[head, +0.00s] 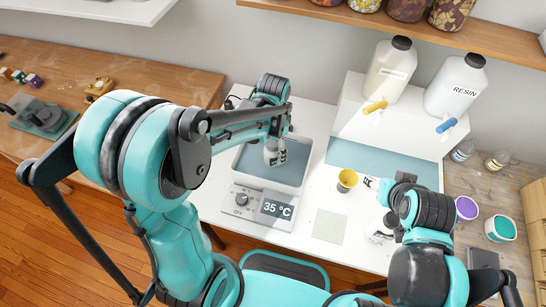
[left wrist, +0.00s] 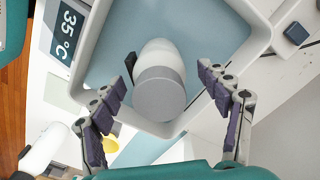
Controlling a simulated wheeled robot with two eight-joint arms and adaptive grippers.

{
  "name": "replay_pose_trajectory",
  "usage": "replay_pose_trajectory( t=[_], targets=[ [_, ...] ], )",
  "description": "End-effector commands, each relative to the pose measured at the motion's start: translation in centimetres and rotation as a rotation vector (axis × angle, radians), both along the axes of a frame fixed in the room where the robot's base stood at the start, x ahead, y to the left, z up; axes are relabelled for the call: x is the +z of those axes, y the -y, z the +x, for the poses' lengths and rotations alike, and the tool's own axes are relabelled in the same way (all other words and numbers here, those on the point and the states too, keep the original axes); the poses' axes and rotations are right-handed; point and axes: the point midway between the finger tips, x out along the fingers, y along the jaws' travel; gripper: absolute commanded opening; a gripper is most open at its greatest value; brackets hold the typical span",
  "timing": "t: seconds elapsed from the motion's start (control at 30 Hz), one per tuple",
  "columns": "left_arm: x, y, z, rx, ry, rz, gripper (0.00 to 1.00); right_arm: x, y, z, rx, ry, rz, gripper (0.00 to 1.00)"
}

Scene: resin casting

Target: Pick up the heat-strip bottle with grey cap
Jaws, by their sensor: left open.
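The heat-strip bottle (head: 275,153) stands in the grey water bath (head: 240,160) under my left gripper, which hides part of it. In the left wrist view its round grey cap (left wrist: 159,95) faces the camera, with the white body (left wrist: 163,53) behind it and a dark strip at its side. My left gripper (left wrist: 168,105) is open, its purple-padded fingers on either side of the cap and apart from it.
The bath's display (head: 277,209) reads 35 °C. Two large jugs, one marked RESIN (head: 456,85), stand on a white riser. Purple (head: 466,208) and teal (head: 501,229) cups stand at right.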

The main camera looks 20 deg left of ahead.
Motion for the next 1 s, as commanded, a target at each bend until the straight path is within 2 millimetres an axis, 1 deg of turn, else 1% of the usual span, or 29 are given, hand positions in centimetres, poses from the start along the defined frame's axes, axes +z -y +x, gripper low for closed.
replay_pose_trajectory(
  t=[0.03,0.2,0.3,0.4,0.6,0.67,0.7,0.77,0.8,0.83,0.87,0.9,1.0],
  targets=[
    [-0.9,0.0,0.0,0.001,0.000,0.000,0.76,-0.5,0.0,0.0,0.000,0.000,0.000,0.54],
    [-3.7,-0.1,-0.1,0.001,0.001,0.000,0.76,-1.8,0.0,0.0,0.000,0.000,0.000,0.54],
    [-4.7,-0.1,-0.1,0.002,0.001,0.000,0.76,-2.2,0.0,0.0,0.000,0.000,0.000,0.54],
    [-5.1,-0.1,-0.1,0.002,0.001,0.000,0.76,-2.3,0.0,0.0,0.000,0.000,0.000,0.54],
    [-5.0,-0.1,-0.1,0.002,0.001,0.000,0.76,-2.2,0.0,0.0,0.000,0.000,0.000,0.54],
    [-5.0,-0.1,-0.1,0.002,0.001,0.000,0.60,-2.1,0.0,0.0,0.000,0.000,0.000,0.54],
    [-5.0,-0.1,-0.1,0.002,0.001,0.000,0.50,-2.1,0.0,0.0,0.000,0.000,0.000,0.54],
    [-5.0,-0.1,-0.1,0.002,0.001,0.000,0.34,-2.2,0.0,0.0,0.000,0.000,0.000,0.54],
    [-5.0,-0.1,-0.1,0.002,0.001,0.000,0.23,-2.2,0.0,0.0,0.000,0.000,0.000,0.54],
    [-5.0,-0.1,-0.1,0.002,0.001,0.000,0.16,-2.2,0.0,0.0,0.000,0.000,0.000,0.54],
    [-5.0,-0.1,-0.1,0.002,0.001,0.000,0.12,-2.2,0.0,0.0,0.000,0.000,0.000,0.54],
    [-4.9,-0.1,-0.1,0.002,0.001,0.000,0.06,-2.2,0.0,0.0,0.000,0.000,0.000,0.54],
    [-5.0,-0.1,-0.1,0.002,0.001,0.000,0.06,-2.2,0.0,0.0,0.000,0.000,0.000,0.54]
  ],
)
